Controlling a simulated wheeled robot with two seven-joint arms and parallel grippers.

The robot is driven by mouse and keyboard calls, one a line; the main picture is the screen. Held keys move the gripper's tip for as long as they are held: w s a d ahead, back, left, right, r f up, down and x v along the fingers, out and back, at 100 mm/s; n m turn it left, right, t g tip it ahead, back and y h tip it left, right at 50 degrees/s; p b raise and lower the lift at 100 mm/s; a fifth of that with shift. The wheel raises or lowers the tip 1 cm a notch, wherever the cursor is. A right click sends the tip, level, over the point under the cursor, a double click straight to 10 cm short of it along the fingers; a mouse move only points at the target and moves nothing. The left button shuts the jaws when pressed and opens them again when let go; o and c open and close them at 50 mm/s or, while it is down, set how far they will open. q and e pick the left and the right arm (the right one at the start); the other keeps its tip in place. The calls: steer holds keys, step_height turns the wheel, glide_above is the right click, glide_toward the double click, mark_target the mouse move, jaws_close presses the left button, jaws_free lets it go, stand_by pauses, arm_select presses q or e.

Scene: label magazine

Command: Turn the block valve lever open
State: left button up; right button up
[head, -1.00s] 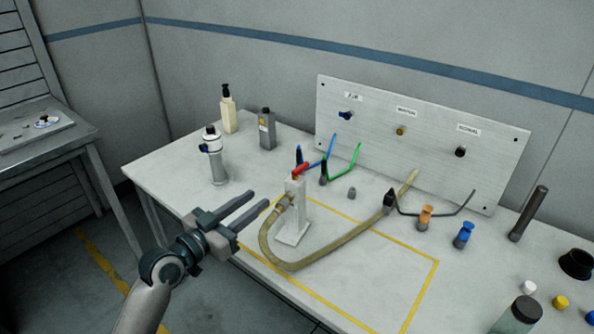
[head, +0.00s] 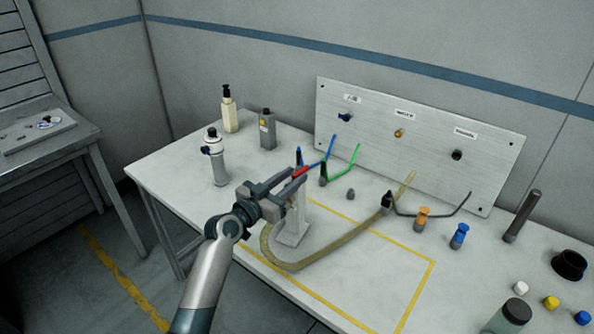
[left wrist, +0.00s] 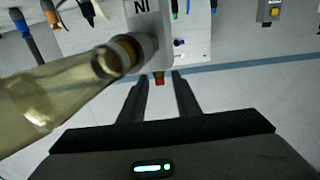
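The block valve is a pale upright block on a foot (head: 291,232), with a red lever (head: 301,171) at its top. A translucent yellowish hose (head: 335,258) runs from it. My left gripper (head: 295,181) is at the valve's top, fingers pointing at the lever. In the left wrist view the two fingers (left wrist: 159,88) are apart, with the lever's red end (left wrist: 159,79) in the gap near their tips. I cannot tell whether either finger touches it. The fingers partly hide the valve's top in the head view. My right gripper is not in view.
A panel (head: 425,165) with labelled ports stands at the back. Blue and green tubes (head: 354,161) rise close behind the lever. A white cylinder (head: 215,160) and two bottles stand at the left. Small caps and jars fill the right side. The yellow-taped area (head: 370,270) is mostly clear.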

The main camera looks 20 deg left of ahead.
arm_select(q)
steer(key=shift+x, duration=1.3)
jaws_close()
steer(key=n+y+p, duration=0.1)
steer(key=p, duration=0.1)
steer(key=n+y+p, duration=0.1)
steer(key=y+p, duration=0.1)
steer(key=shift+r+t, duration=0.2)
steer(key=shift+t, duration=0.2)
steer(key=shift+f+n+y+p, duration=0.1)
steer(key=shift+n+y+p, duration=0.2)
steer(key=shift+y+p, duration=0.15)
steer(key=shift+a, duration=0.1)
steer(key=shift+f, duration=0.1)
jaws_free()
